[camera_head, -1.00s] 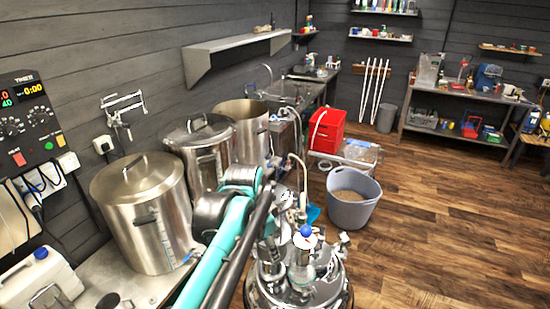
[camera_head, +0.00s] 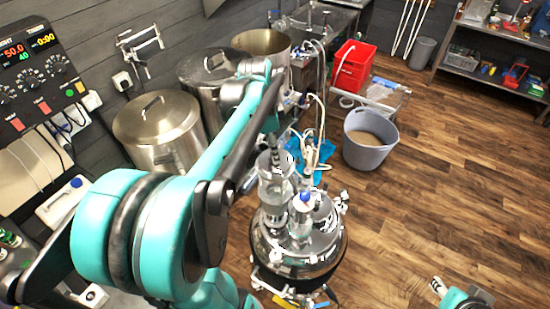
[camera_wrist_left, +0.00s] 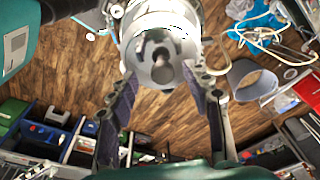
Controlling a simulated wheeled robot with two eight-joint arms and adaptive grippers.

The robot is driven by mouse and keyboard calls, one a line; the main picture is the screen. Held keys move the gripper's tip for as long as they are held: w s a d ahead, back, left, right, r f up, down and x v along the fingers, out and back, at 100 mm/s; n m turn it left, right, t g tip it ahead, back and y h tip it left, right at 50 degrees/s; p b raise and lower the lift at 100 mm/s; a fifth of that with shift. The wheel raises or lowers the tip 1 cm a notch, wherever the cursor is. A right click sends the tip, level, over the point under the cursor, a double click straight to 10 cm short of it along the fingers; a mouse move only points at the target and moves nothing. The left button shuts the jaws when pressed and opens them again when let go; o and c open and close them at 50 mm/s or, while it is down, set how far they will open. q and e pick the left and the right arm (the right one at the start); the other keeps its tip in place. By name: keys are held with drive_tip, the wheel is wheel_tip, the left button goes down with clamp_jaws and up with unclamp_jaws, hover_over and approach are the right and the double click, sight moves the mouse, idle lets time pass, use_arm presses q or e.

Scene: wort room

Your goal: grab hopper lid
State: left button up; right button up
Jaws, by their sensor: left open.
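A clear, glass-like hopper (camera_head: 275,185) stands on top of a shiny steel vessel (camera_head: 318,255) in the middle of the head view. My left gripper (camera_head: 283,158) reaches down over its top, and the arm partly hides it. In the left wrist view my left gripper (camera_wrist_left: 162,78) is open, with its two dark fingers spread. Between and beyond the fingertips is a pale round top with a grey knob, which looks like the hopper lid (camera_wrist_left: 150,40). I cannot tell whether the fingers touch it.
A second fitting with a blue cap (camera_head: 305,197) stands close beside the hopper. Steel pots (camera_head: 160,130) line the wall at left. A grey bucket (camera_head: 368,150) and a red crate (camera_head: 352,68) stand behind. The wooden floor at right is clear.

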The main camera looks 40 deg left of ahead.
use_arm(q)
drive_tip(key=shift+w+d+f, duration=0.1)
drive_tip(key=shift+w+f, duration=0.25)
drive_tip(key=shift+f, duration=0.25)
drive_tip(key=shift+w+f, duration=0.3)
drive_tip(key=shift+f, duration=0.5)
drive_tip(key=shift+s+r, duration=0.1)
drive_tip(key=shift+s, duration=0.3)
drive_tip(key=shift+w, duration=0.1)
clamp_jaws()
